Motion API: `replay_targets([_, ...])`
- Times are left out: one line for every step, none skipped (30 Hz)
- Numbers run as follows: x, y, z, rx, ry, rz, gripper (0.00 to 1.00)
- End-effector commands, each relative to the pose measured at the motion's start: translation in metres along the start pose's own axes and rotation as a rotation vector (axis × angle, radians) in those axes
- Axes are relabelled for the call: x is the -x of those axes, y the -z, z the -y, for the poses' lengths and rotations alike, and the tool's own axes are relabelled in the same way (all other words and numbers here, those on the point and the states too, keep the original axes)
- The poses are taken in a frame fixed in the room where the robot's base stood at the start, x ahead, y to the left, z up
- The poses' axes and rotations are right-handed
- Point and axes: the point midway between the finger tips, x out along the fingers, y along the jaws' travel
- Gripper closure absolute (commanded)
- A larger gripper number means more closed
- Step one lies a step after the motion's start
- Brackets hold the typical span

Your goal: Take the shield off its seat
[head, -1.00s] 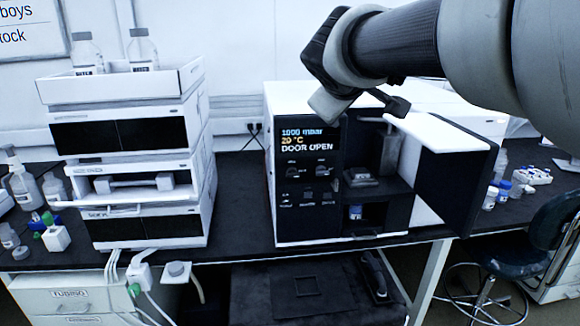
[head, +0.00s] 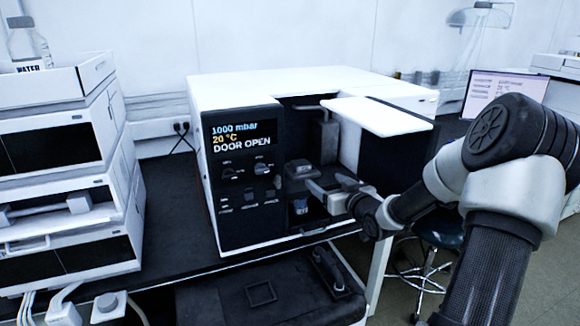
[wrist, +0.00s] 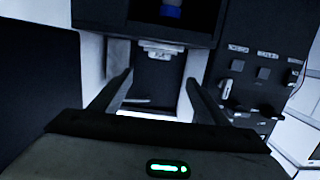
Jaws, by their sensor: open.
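The instrument (head: 245,190) stands with its door open; its display reads "DOOR OPEN". A small grey block (head: 300,167) sits on a dark shelf inside the chamber, and an upright grey cylinder-like part (head: 325,135) stands behind it. I cannot tell for sure which part is the shield. My gripper (head: 326,182) is at the chamber mouth, just right of the block. In the wrist view my gripper (wrist: 158,88) is open, its fingers apart, with a pale-edged dark part (wrist: 155,78) showing between them. Contact cannot be made out.
The open door (head: 395,155) stands close on the right. A stack of white modules (head: 65,200) stands left, with bare bench between.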

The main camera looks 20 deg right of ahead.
Motion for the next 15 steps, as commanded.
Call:
replay_targets([-0.006,-0.001,-0.001,-0.006,-0.001,-0.007,0.31])
replay_targets([-0.011,0.0,-0.001,-0.007,-0.001,-0.009,0.31])
replay_targets([-0.019,0.0,-0.001,-0.007,-0.001,-0.009,0.31])
replay_targets([-0.025,0.0,-0.001,-0.006,-0.001,-0.009,0.31])
replay_targets([-0.032,-0.001,0.0,-0.005,0.0,-0.008,0.31])
replay_targets([-0.041,0.0,0.0,-0.005,0.0,-0.009,0.31])
replay_targets([-0.048,-0.001,0.0,-0.005,0.001,-0.007,0.31])
replay_targets([-0.055,0.0,0.0,-0.005,0.0,-0.008,0.31])
replay_targets([-0.064,0.0,0.0,-0.005,0.0,-0.008,0.31])
replay_targets([-0.07,0.0,0.0,-0.006,0.0,-0.007,0.31])
replay_targets([-0.077,0.0,0.0,-0.005,0.0,-0.008,0.31])
replay_targets([-0.085,0.0,-0.001,-0.004,-0.001,-0.006,0.31])
replay_targets([-0.09,0.0,0.0,-0.004,-0.001,-0.007,0.31])
replay_targets([-0.096,0.0,0.0,-0.003,0.0,-0.006,0.31])
replay_targets([-0.102,0.0,-0.001,-0.003,-0.001,-0.006,0.31])
